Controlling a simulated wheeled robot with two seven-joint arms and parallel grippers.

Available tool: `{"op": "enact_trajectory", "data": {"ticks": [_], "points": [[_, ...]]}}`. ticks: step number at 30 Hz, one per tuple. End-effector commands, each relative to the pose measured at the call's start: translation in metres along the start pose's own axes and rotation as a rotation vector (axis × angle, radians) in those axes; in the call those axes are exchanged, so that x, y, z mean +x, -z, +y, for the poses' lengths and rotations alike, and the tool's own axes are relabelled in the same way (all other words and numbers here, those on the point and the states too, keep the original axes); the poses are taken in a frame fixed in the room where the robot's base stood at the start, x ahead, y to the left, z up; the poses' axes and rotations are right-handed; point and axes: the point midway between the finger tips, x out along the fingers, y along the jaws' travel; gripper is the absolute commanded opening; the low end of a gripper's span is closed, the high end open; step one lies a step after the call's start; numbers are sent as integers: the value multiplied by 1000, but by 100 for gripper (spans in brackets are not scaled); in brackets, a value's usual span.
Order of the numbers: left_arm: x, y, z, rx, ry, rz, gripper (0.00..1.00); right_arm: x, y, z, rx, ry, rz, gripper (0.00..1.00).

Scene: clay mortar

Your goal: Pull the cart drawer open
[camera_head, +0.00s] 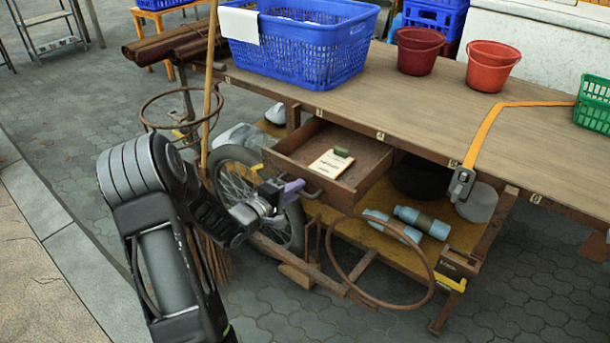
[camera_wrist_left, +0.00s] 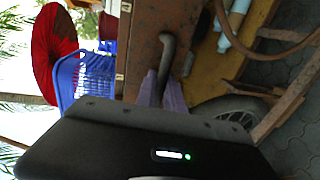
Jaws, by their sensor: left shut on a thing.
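The cart drawer (camera_head: 290,151) is a brown wooden box under the cart top. It stands pulled out in the head view, its inside open to view. A notepad or booklet (camera_head: 330,164) with a small green item lies in it. My left gripper (camera_head: 297,190) has purple fingers and is at the drawer front, shut on the dark drawer handle (camera_head: 312,194). In the left wrist view the handle (camera_wrist_left: 168,52) runs down between the purple fingers (camera_wrist_left: 162,90), in front of the brown drawer front (camera_wrist_left: 147,32). My right gripper is not in view.
The cart top (camera_head: 420,105) holds a blue basket (camera_head: 300,45), red buckets (camera_head: 418,52) and a green basket (camera_head: 594,104). Blue bottles (camera_head: 422,221) lie on the lower shelf. A spoked wheel (camera_head: 240,185), a broom handle (camera_head: 211,80) and a rusty ring (camera_head: 380,262) stand close to my left arm.

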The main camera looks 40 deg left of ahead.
Motion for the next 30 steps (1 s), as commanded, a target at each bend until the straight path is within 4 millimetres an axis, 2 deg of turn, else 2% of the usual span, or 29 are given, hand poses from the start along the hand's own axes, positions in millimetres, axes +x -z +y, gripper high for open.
{"op": "enact_trajectory", "data": {"ticks": [4, 14, 15, 21, 30], "points": [[-7, 0, -2, 0, 2, -1, 0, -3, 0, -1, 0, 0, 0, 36], [-7, 0, -3, 1, 2, -1, 0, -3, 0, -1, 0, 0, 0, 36], [-7, 0, -3, 1, 2, -1, 16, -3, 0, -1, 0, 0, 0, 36], [-7, 0, -2, 1, 1, -1, 32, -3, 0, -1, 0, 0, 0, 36], [-8, 0, -2, 1, 0, 0, 33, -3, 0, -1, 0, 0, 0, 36]]}}
